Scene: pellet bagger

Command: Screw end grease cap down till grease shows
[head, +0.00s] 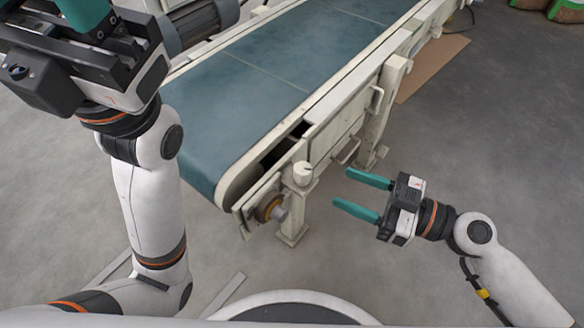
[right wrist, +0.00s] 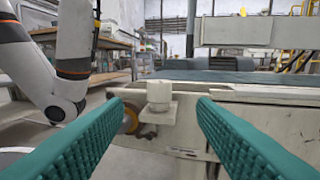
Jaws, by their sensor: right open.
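The grease cap (head: 303,172) is a small off-white cylinder standing upright on a bracket at the near end corner of the conveyor. In the right wrist view the cap (right wrist: 160,93) is in the middle, between and beyond my fingertips. My right gripper (head: 342,187) is open and empty, to the right of the cap and apart from it, with its teal fingers pointing at it. No grease can be made out around the cap. My left gripper (head: 85,12) is at the top left, cut off by the picture edge, and its fingertips are hidden.
The conveyor with its teal belt (head: 262,75) runs from the near end to the upper right. A brownish round bearing or shaft end (head: 268,207) sits below and left of the cap. A grey motor (head: 196,22) is behind the belt.

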